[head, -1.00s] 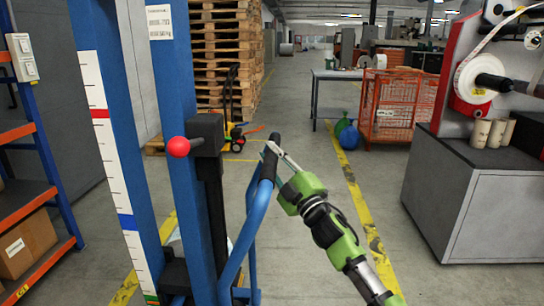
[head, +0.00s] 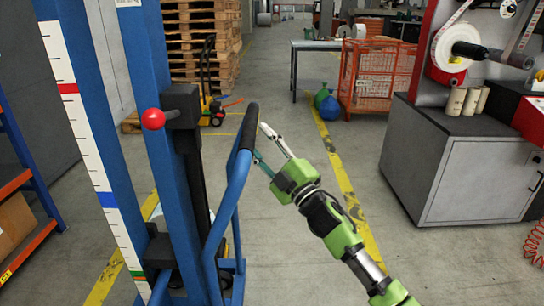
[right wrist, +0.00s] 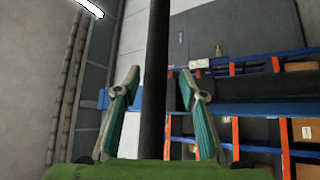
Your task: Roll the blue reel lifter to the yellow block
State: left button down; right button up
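The blue reel lifter (head: 139,130) stands upright at the left in the head view. It has a blue mast, a red-knobbed lever (head: 154,119) and a curved push handle with a black grip (head: 245,128). My right gripper (head: 260,142) is just right of this grip, its two fingers spread apart. In the right wrist view, the black bar (right wrist: 154,80) runs between the open fingers with gaps on both sides. My left gripper is out of view. I cannot make out a yellow block.
A grey cabinet (head: 455,175) with the label machine stands at the right. An orange mesh cage (head: 376,80) and a table (head: 308,46) stand farther back. Stacked pallets (head: 203,45) and a hand truck (head: 213,105) are behind the lifter. Open floor lies along the yellow line (head: 345,178).

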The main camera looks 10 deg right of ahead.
jog(key=v, duration=0.6)
jog(key=shift+s, duration=0.15)
dwell(0.4)
